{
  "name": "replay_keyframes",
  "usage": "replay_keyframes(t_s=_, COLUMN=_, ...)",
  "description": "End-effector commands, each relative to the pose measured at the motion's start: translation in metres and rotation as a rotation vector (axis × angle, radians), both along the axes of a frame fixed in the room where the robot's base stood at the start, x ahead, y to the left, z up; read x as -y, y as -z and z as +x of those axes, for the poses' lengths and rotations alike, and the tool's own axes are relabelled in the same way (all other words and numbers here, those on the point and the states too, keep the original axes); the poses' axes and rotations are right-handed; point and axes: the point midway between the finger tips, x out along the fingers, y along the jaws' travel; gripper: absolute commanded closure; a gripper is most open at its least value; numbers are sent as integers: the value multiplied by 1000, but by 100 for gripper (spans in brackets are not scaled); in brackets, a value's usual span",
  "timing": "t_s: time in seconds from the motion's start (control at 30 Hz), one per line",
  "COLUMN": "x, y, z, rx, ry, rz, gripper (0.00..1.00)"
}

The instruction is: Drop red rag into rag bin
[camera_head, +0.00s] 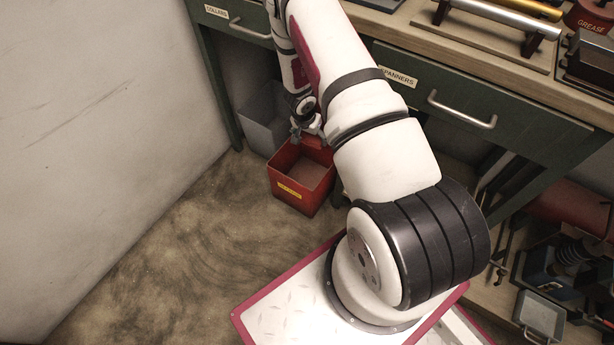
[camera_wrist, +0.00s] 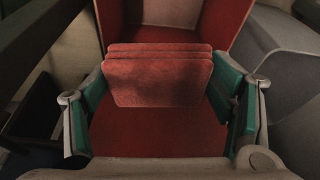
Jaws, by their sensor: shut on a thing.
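The red rag (camera_wrist: 160,78) is a folded, layered cloth between the green finger pads of my gripper (camera_wrist: 160,88) in the wrist view. My gripper is shut on it. The red bin (camera_wrist: 228,22), an open box, lies beyond and around the rag in that view. In the head view the bin (camera_head: 292,196) stands on the floor with a yellow label on its front. My gripper (camera_head: 308,136) is over the bin's back rim area there, partly hidden by my arm. I cannot tell the exact height of the rag above the bin.
A grey bin (camera_head: 262,122) stands just behind and left of the red bin. The green workbench with a spanners drawer (camera_head: 455,105) is to the right. A pale wall (camera_head: 95,110) is at left. The floor (camera_head: 190,240) in front is clear.

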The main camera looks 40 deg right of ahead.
Motion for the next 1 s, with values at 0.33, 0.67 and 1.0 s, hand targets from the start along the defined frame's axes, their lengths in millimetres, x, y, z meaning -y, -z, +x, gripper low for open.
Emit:
replay_keyframes(t_s=0.33, x=0, y=37, z=0, rx=0, ry=1, rz=0, gripper=46)
replay_keyframes(t_s=0.67, x=0, y=43, z=0, rx=0, ry=0, rz=0, gripper=46)
replay_keyframes(t_s=1.0, x=0, y=42, z=0, rx=0, ry=0, rz=0, gripper=1)
